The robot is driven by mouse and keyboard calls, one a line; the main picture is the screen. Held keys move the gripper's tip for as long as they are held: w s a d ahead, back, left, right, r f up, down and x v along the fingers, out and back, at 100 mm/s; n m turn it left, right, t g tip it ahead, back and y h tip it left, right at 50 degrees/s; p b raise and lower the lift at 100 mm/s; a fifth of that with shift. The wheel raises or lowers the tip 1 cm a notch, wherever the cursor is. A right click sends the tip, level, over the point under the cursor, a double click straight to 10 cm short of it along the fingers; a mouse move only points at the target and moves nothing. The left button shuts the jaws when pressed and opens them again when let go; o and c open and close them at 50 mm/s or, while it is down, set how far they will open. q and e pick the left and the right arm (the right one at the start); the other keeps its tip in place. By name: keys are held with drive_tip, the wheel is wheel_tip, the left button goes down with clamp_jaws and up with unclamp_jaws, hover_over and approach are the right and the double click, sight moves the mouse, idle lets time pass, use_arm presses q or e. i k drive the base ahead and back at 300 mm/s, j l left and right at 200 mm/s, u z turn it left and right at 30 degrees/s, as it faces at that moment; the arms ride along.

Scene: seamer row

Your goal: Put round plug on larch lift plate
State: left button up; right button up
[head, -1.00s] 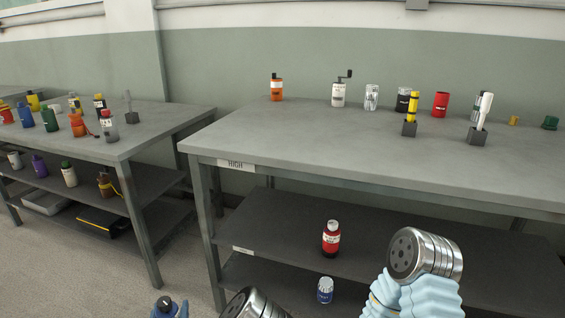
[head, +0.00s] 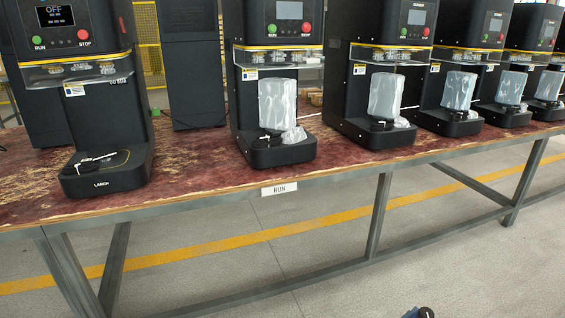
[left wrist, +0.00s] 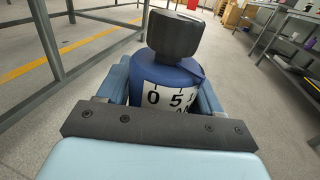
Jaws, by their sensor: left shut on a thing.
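The machine labelled LARCH (head: 103,184) stands at the far left of the bench in the head view. Its low base carries a round dark lift plate (head: 118,161), with a thin white bar across it. No can or pouch stands on the plate. In the left wrist view my left gripper (left wrist: 165,88) is shut on a blue cylinder with a dark blocky top, the round plug (left wrist: 150,78). Its white label reads "0 5", partly hidden. The plug's dark top seems to show at the head view's bottom edge (head: 422,312), away from the bench. My right gripper is out of view.
Several similar seamers (head: 277,146) line the bench to the right, with pale pouch-like shapes on their bases. The bench (head: 205,165) has a worn red top, a RUN label and steel legs. The floor in front looks clear. Shelving with boxes shows in the left wrist view.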

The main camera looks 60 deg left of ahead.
sight(104, 150)
drive_tip(key=k+j+u, duration=0.55)
drive_tip(key=u, duration=0.15)
drive_tip(key=k+j+u, duration=0.15)
drive_tip(key=j+u, duration=0.25)
drive_tip(key=k+j+u, duration=0.15)
drive_tip(key=j+u, duration=0.2)
drive_tip(key=j, duration=0.15)
